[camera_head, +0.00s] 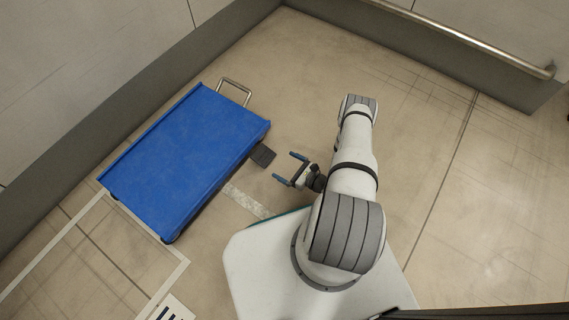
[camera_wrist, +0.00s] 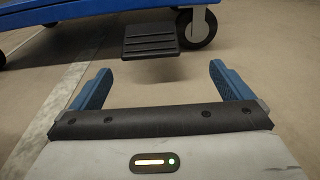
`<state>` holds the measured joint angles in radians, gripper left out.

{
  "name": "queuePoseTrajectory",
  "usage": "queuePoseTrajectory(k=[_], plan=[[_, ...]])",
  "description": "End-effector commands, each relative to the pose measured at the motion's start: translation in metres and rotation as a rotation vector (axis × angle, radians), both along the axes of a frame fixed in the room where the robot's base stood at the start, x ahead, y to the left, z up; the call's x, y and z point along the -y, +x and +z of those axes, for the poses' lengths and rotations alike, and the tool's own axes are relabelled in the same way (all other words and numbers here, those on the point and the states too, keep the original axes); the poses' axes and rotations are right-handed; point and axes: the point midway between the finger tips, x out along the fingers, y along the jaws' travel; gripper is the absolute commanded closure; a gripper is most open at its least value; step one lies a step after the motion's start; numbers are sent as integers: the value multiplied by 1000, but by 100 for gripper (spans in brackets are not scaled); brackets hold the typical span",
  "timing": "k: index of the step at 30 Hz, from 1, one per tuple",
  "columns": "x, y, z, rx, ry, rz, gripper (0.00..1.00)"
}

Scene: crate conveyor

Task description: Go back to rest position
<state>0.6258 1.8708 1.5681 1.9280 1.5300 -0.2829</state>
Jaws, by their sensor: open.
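My gripper (camera_head: 287,168) is open and empty, with its blue fingers pointing left toward the blue cart in the head view. In the wrist view my gripper (camera_wrist: 160,82) shows its two fingers wide apart with only floor between them. My arm is folded above my white base, and the gripper is held beside the arm. Nothing touches the fingers.
A blue flat cart (camera_head: 190,150) with a metal handle (camera_head: 236,90) stands left of my gripper. Its dark pedal (camera_head: 263,156) sticks out toward the gripper; the pedal (camera_wrist: 149,39) and a wheel (camera_wrist: 198,28) show in the wrist view. Walls and a handrail (camera_head: 500,52) bound the back.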

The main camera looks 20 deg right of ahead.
Motion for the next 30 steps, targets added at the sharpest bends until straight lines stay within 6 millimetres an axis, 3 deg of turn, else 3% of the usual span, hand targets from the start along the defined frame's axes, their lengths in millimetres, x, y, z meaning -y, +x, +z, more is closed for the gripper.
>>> queuePoseTrajectory(k=[13, 17, 20, 24, 30], plan=[[-1, 0, 1, -1, 1, 2, 1], [-1, 9, 23, 14, -8, 39, 1], [-3, 25, 66, 41, -28, 120, 1], [-12, 50, 149, 89, -76, 288, 1], [-32, 67, 268, 153, -169, 537, 1]])
